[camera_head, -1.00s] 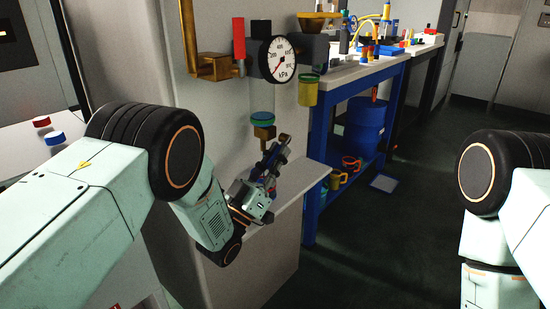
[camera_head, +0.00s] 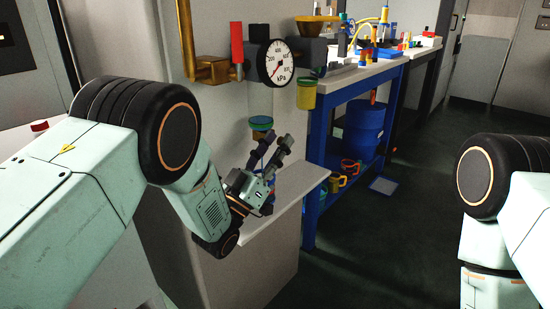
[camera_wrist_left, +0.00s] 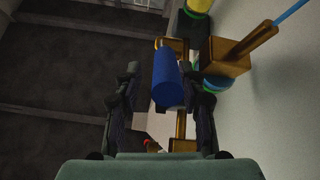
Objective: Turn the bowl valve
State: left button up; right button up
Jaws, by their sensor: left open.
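A clear bowl (camera_head: 261,103) with a green and blue band hangs under the gauge block in the head view. My right gripper is out of view; only part of that arm shows at the right.
A round pressure gauge (camera_head: 277,61) and a red handle (camera_head: 237,43) sit above. A yellow cup (camera_head: 306,95) hangs to the right. A pale ledge (camera_head: 285,205) lies below my left gripper.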

pick_arm(q)
notch_tip(320, 180, up, 7)
jog(key=shift+s+f, duration=0.1)
jog(key=shift+f, duration=0.05)
